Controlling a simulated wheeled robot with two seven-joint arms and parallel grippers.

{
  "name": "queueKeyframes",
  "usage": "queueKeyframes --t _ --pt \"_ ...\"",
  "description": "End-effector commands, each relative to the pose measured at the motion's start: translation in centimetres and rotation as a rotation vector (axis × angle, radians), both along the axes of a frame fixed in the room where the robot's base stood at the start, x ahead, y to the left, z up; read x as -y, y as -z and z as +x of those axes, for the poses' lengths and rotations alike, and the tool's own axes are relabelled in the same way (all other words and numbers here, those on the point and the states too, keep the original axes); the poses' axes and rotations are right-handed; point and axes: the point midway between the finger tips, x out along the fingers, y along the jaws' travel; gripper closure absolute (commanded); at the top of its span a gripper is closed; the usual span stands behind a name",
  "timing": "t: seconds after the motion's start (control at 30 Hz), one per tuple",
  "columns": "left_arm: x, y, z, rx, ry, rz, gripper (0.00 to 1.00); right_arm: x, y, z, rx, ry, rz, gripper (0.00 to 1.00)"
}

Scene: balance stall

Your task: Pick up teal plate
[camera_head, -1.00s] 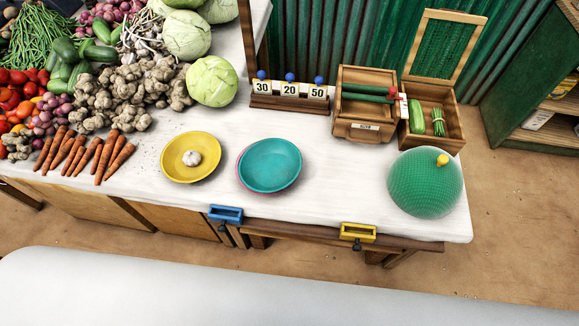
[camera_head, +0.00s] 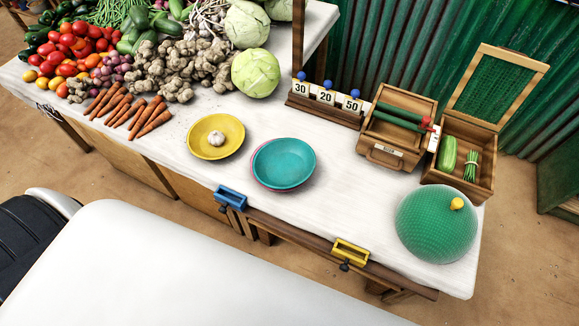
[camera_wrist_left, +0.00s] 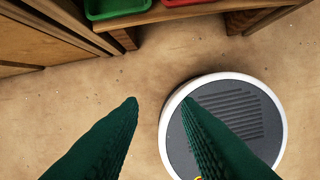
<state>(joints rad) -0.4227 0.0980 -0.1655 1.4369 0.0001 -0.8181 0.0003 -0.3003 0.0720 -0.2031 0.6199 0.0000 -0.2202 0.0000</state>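The teal plate (camera_head: 284,163) lies on the white-covered stall table (camera_head: 345,215), right of the yellow plate (camera_head: 230,148). A pink rim shows beneath its left and lower edge, so it seems to sit on a pink plate (camera_head: 262,183). The teal plate looks empty. My left gripper (camera_wrist_left: 162,100) shows in the left wrist view, its two green fingers apart with nothing between them. It points down at the brown floor, away from the plates. Neither gripper shows in the head view.
The yellow plate holds a garlic bulb (camera_head: 217,138). A green dome (camera_head: 437,224) stands at the table's right end. Blue (camera_head: 230,197) and yellow (camera_head: 350,252) holders are on the front edge. Vegetables are piled at left. A round grey-and-white object (camera_wrist_left: 250,115) is on the floor.

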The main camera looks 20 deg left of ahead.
Motion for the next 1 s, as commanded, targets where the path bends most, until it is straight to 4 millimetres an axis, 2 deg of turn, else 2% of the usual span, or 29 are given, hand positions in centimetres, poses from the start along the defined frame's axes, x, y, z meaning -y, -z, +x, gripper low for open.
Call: queueKeyframes --t 0.1,0.37,0.53,0.6,0.7,0.8,1.0 --pt "0.4 -4.6 2.4 0.031 -0.004 -0.005 0.7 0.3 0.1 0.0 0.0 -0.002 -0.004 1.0" --pt "1.7 -14.8 5.9 0.091 0.008 -0.023 0.7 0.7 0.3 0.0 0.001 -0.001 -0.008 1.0" --pt "3.9 -21.5 8.1 0.151 0.043 -0.054 0.7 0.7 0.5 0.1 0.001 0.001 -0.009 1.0" --pt "5.7 -24.8 9.4 0.189 0.081 -0.075 0.7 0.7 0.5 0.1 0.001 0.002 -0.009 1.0" --pt "7.9 -27.3 10.7 0.218 0.132 -0.094 0.7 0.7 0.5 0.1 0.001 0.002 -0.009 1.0" --pt "9.8 -28.9 11.9 0.241 0.182 -0.097 0.7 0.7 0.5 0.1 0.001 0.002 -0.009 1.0" --pt "12.3 -30.1 14.4 0.273 0.278 -0.041 0.7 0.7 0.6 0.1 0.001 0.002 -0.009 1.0"
